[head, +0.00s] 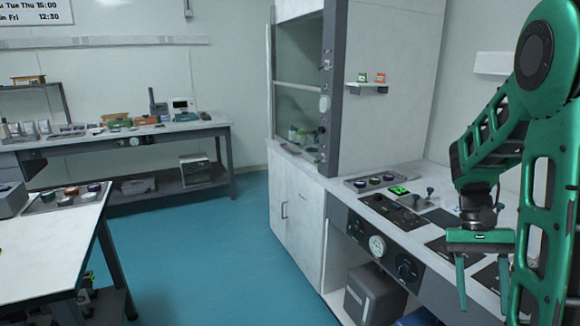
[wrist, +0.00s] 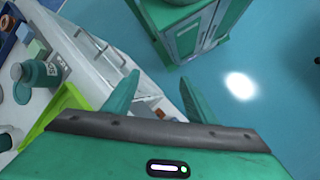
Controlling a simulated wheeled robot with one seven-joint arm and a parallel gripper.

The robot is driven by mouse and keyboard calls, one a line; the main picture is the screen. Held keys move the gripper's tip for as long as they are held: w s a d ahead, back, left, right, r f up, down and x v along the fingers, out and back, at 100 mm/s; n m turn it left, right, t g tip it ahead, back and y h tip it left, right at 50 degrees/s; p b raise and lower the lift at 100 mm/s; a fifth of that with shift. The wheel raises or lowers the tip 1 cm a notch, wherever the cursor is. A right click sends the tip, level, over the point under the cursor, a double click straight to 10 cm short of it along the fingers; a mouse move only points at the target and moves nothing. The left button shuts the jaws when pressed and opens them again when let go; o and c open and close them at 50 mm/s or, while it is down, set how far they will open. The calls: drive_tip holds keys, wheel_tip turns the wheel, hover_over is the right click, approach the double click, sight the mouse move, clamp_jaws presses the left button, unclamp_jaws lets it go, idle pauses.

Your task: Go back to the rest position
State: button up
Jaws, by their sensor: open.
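My gripper (head: 482,285) hangs at the right of the head view, pointing down, with its two green fingers spread apart and nothing between them. It is in front of the right-hand bench (head: 408,218), near its front edge. In the wrist view my gripper (wrist: 160,98) also shows open and empty, with the bench edge and blue floor beyond the fingers. My green arm is folded at the right side of the head view.
A fume hood (head: 362,110) stands behind the bench. A second table (head: 50,240) is at left, and a long bench (head: 110,140) with instruments is at the back. Blue floor (head: 215,270) between them is clear. In the wrist view a green bottle (wrist: 38,78) lies at left.

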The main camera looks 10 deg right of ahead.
drive_tip(key=s+a+r+n+t, duration=0.1)
drive_tip(key=s+a+r+t, duration=0.2)
drive_tip(key=s+a+t, duration=0.3)
drive_tip(key=s, duration=0.4)
drive_tip(key=shift+a, duration=0.3)
drive_tip(key=shift+w+f+h, duration=0.2)
drive_tip(key=shift+w+h, duration=0.1)
drive_tip(key=shift+w, duration=0.35)
idle(0.5)
